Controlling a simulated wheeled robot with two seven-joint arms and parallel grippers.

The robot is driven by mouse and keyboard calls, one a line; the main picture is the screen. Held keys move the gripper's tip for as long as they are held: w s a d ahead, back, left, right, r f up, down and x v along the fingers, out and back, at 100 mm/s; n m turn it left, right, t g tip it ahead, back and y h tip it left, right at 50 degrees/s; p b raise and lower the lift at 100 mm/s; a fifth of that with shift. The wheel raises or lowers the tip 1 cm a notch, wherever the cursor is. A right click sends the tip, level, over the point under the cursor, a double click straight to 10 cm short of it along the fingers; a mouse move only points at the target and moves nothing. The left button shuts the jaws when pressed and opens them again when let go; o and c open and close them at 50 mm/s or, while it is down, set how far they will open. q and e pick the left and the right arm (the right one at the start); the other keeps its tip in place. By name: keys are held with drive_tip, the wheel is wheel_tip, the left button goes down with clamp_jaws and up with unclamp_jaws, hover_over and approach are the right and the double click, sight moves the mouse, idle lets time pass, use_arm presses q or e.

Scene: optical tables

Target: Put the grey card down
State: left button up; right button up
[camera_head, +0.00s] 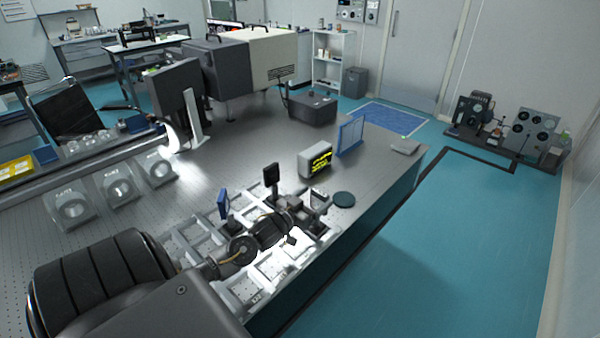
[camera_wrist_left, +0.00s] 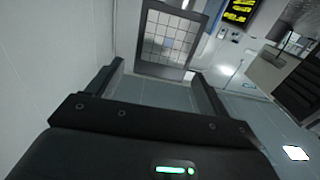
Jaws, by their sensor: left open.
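My left arm comes in from the lower left in the head view, and its gripper (camera_head: 318,198) is above the metal frames on the near part of the table. In the left wrist view the two black fingers (camera_wrist_left: 157,72) stand wide apart with clear space between them. A dark-grey-framed panel with a grid pattern (camera_wrist_left: 166,42) shows just beyond the fingertips; I cannot tell whether it is the grey card. A small light grey flat piece (camera_head: 405,147) lies at the table's far right corner in the head view. My right gripper is not in view.
A device with a yellow-lettered display (camera_head: 315,160) stands on the perforated table (camera_head: 245,150), also in the left wrist view (camera_wrist_left: 240,12). Around it are a blue-framed panel (camera_head: 350,136), a dark round disc (camera_head: 344,199) and a small blue plate (camera_head: 223,204). The table's right edge drops to teal floor.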

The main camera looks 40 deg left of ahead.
use_arm(q)
drive_tip(key=s+b, duration=0.1)
drive_tip(key=s, duration=0.7)
drive_tip(key=shift+s, duration=0.2)
drive_tip(key=shift+d+r, duration=0.1)
